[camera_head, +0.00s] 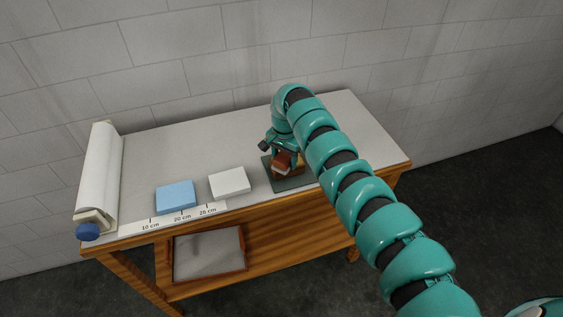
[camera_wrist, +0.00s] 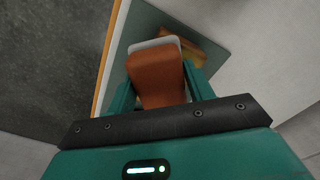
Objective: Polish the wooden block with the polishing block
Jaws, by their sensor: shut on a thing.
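My gripper (camera_head: 281,156) is shut on the polishing block (camera_head: 281,163), which has a reddish-brown body. In the wrist view, the polishing block (camera_wrist: 158,80) sits between my two fingers (camera_wrist: 160,88), with a pale grey layer along its far edge. The wooden block (camera_wrist: 193,50) is orange-brown with a lighter patch and lies on a dark green mat (camera_wrist: 222,47). The polishing block covers part of it. In the head view the wooden block (camera_head: 299,168) is mostly hidden by my gripper. I cannot tell whether the two blocks touch.
On the grey worktop (camera_head: 160,150) stand a white block (camera_head: 229,183), a blue block (camera_head: 176,196) and a paper roll (camera_head: 98,175) at the left. A ruler strip (camera_head: 165,219) runs along the front edge. A tray (camera_head: 208,254) sits below. The back left worktop is clear.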

